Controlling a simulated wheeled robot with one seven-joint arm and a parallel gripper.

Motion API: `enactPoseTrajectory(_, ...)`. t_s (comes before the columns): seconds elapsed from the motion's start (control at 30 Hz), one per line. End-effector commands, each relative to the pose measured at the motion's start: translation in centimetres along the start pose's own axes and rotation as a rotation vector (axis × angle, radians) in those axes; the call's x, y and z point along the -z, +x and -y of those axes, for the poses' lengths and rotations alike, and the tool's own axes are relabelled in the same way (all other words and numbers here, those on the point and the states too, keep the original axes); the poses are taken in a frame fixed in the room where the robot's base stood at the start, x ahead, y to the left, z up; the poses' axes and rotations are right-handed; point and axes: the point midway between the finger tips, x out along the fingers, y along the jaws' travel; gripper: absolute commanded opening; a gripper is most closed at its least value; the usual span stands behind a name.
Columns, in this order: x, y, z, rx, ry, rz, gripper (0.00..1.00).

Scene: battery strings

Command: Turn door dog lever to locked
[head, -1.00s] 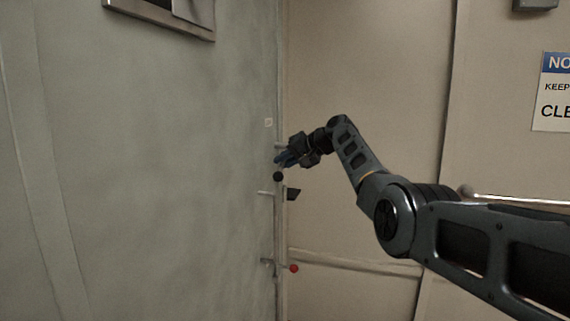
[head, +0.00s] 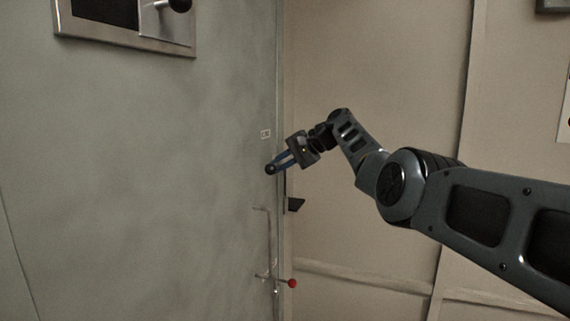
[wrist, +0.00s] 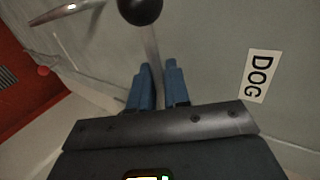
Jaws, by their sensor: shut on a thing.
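The door dog lever is a thin metal rod (wrist: 153,45) with a black ball knob (head: 270,169) at its end. It sits at the right edge of the grey-green door (head: 180,180), just below a small white label, which reads DOG in the wrist view (wrist: 260,77). My gripper (head: 281,162) reaches the lever from the right. In the wrist view its blue fingers (wrist: 160,78) are shut around the rod, and the knob (wrist: 140,8) sticks out beyond the fingertips. The lever's pivot is hidden.
Lower on the door edge is a metal handle or bar with a red knob (head: 292,283). A dark wedge-shaped bracket (head: 296,204) sits on the frame just below my gripper. A beige wall (head: 400,80) stands to the right. A framed panel (head: 125,28) is at the upper left.

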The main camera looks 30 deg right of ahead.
Motion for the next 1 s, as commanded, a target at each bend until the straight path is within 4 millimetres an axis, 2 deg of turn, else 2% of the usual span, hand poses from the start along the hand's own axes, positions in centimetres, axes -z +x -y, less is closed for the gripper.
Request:
enactPoseTrajectory(0.33,0.0,-0.1,0.3,0.006,0.003,-0.002,0.0)
enactPoseTrajectory(0.37,0.0,-0.1,0.3,0.006,0.003,-0.002,0.19)
enactPoseTrajectory(0.47,0.0,-0.1,0.3,0.005,0.003,-0.002,0.28)
enactPoseTrajectory(0.77,0.1,-0.2,0.1,0.004,0.002,-0.002,0.28)
enactPoseTrajectory(1.0,0.1,-2.3,0.0,0.005,0.001,-0.004,0.28)
